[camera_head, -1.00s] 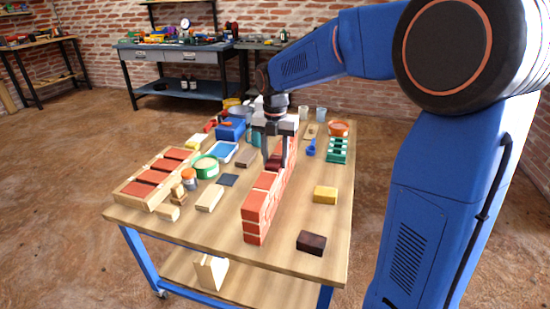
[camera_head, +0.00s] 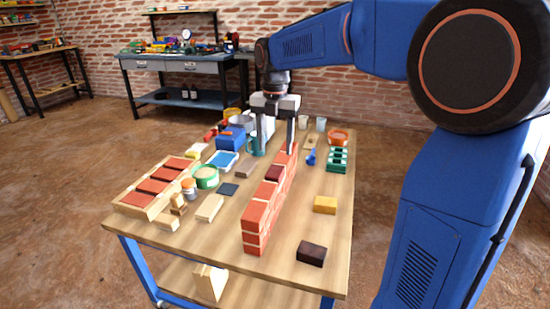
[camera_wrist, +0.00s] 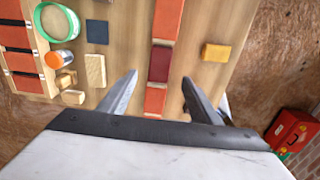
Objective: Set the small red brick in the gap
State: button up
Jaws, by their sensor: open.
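The small red brick (camera_head: 274,173), darker than its neighbours, sits in the top course of the red brick wall (camera_head: 256,222), between brighter bricks. Its top looks about level with theirs. In the wrist view the small red brick (camera_wrist: 160,63) lies in line with the wall, with bright bricks at both ends. My gripper (camera_head: 276,149) is open and empty, raised above the wall. In the wrist view its fingers (camera_wrist: 160,77) are spread on either side of the wall line, apart from the brick. The brick's underside and any small seams beside it cannot be seen.
A wooden tray of red bricks (camera_head: 118,204) stands on the left of the table. A yellow block (camera_head: 325,205) and a dark brown block (camera_head: 311,253) lie right of the wall. A green tub (camera_head: 206,178), a mug and several tools crowd the left and back.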

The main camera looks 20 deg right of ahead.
jog(key=s+d+m+t, duration=0.1)
jog(key=s+d+m, duration=0.1)
jog(key=s+m, duration=0.65)
jog(key=s+d+m+t, duration=0.2)
jog(key=s+d+m, duration=0.1)
jog(key=s+m, duration=0.5)
jog(key=s+d+f+m+t, duration=0.1)
jog(key=s+d+f+m, duration=0.1)
jog(key=s+f+m, duration=0.7)
jog(key=s+m, duration=0.3)
jog(key=s, duration=0.2)
jog(key=shift+s+m+t, duration=0.25)
jog(key=shift+m+t, duration=0.1)
jog(key=shift+t, duration=0.05)
